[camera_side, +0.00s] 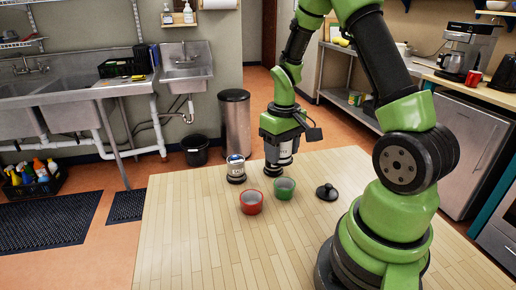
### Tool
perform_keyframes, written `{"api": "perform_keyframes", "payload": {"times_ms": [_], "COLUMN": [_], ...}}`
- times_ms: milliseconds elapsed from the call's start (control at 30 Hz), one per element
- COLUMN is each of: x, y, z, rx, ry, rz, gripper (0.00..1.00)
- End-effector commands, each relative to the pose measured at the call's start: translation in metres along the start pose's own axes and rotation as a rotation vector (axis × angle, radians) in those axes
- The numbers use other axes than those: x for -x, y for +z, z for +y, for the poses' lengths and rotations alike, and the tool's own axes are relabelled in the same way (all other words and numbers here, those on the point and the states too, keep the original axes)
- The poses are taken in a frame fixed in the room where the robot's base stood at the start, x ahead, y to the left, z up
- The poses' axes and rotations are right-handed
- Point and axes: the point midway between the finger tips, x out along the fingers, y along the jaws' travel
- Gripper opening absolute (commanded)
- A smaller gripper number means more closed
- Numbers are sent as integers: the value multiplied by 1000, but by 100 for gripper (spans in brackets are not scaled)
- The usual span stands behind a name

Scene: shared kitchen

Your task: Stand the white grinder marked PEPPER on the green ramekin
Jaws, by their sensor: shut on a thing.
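My gripper (284,139) is shut on a white grinder (285,149) with a dark base, held upright. The grinder is just behind the green ramekin (285,188), which sits on the table, open side up. I cannot tell whether the grinder's base touches the table. Dark marking shows on its side, but it is too small to read.
A red ramekin (251,203) stands left of and nearer than the green one. A black knobbed lid (326,192) lies to the right. The wooden table (195,235) is clear at front left. A bin (236,122) stands on the floor beyond the table.

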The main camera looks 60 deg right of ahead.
Motion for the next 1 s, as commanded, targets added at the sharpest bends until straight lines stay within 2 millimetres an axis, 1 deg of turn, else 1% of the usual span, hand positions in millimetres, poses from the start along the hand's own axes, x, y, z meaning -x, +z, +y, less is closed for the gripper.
{"api": "perform_keyframes", "payload": {"times_ms": [33,167,267,500,700,833,1000], "x": [-3,-10,-17,-42,-58,-63,-65], "y": [2,4,4,4,3,3,3], "z": [8,15,16,15,15,15,15], "rx": [-21,-38,-38,-37,-37,-38,-38], "ry": [-1,0,0,0,0,1,1], "rz": [-2,-1,-3,-2,0,2,3], "gripper": [19,19,19,19,19,19,19]}}
